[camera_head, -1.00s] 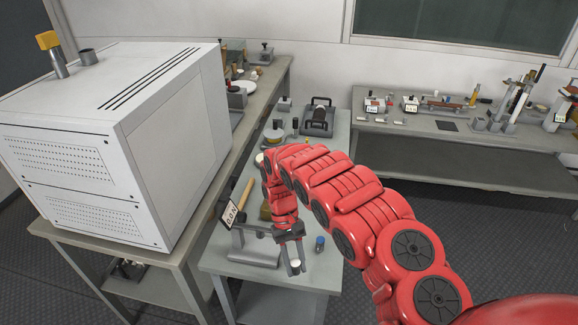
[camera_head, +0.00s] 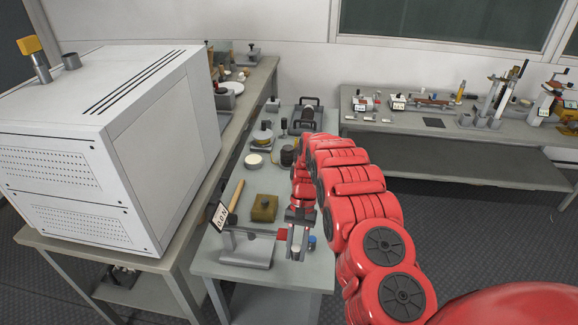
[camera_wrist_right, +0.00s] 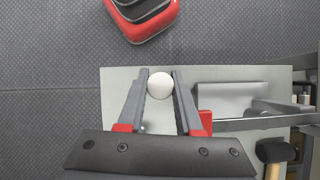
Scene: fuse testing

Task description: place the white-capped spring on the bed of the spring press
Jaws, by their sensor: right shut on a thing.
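My right gripper (camera_head: 297,243) is shut on the white-capped spring (camera_head: 295,251), above the front of the near bench. In the right wrist view, the round white cap (camera_wrist_right: 160,84) shows between the fingers (camera_wrist_right: 160,92); the spring under it is hidden. The spring press (camera_head: 246,252) stands just left of the gripper, with a grey base, a lever arm and a display tag (camera_head: 221,215). In the right wrist view, its grey base (camera_wrist_right: 222,96) lies right of the fingers, apart from the cap. My left gripper is not in view.
A brass-coloured block (camera_head: 264,208) and a wooden handle (camera_head: 236,196) are behind the press. A large white cabinet (camera_head: 110,150) stands left. The bench's front edge is close.

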